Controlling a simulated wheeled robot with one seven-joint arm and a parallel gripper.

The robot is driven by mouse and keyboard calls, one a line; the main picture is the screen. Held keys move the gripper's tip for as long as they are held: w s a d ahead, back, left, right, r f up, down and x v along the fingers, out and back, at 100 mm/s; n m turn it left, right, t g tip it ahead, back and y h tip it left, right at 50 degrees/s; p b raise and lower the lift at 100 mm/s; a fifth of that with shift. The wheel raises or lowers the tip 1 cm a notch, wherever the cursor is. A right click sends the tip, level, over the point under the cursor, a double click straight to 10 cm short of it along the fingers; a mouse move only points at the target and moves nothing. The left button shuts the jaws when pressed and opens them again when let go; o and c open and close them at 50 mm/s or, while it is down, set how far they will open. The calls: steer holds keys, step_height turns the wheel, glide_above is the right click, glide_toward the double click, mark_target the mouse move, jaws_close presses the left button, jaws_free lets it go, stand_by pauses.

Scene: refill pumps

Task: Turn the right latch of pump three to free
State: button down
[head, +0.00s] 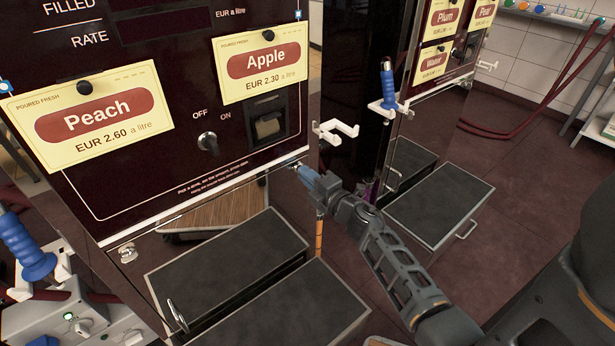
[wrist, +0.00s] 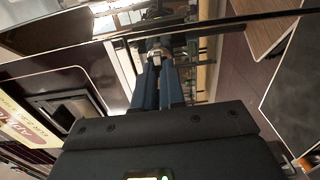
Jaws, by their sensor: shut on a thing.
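The near pump (head: 150,190) has a dark front with Peach and Apple cards; no pump number is readable. Its right latch (head: 295,167) is a small metal piece at the lower right corner of the panel. My gripper (head: 303,172), with blue fingertips, reaches it from the right and is shut on it. In the wrist view the two blue fingers (wrist: 158,85) close around the latch (wrist: 155,58). The fingers hide most of the latch, so I cannot tell its turn angle. The left latch (head: 127,252) shows at the panel's lower left corner.
A white nozzle holder (head: 336,131) juts out just above my gripper. Dark-topped steps (head: 228,255) stand below the panel. Another pump (head: 440,50) with a blue-handled nozzle (head: 388,88) stands behind. Open floor (head: 520,180) lies to the right.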

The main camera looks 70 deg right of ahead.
steer(key=c, duration=1.2)
jaws_free()
steer(key=b+v, duration=0.1)
steer(key=v, duration=0.6)
steer(key=shift+s+a, duration=0.2)
steer(key=shift+s, duration=0.15)
steer(key=s+a+r+m+y+p, duration=0.1)
steer(key=s+a+r+m+y, duration=0.2)
steer(key=a, duration=0.8)
steer(key=s+a+r+m+y+p, duration=0.1)
steer(key=s+a+r+m+y, duration=0.2)
steer(key=a, duration=0.9)
steer(key=s+a+r+m+y+p, duration=0.1)
steer(key=s+a+r+m+y, duration=0.2)
steer(key=s+a+r, duration=0.6)
steer(key=shift+s+a+r+m+y, duration=0.15)
steer(key=shift+a+r+m, duration=0.25)
steer(key=shift+a+m, duration=0.35)
steer(key=shift+s+a+r+m+y, duration=0.15)
steer(key=shift+a+r+m, duration=0.25)
steer(key=shift+a+m, duration=0.3)
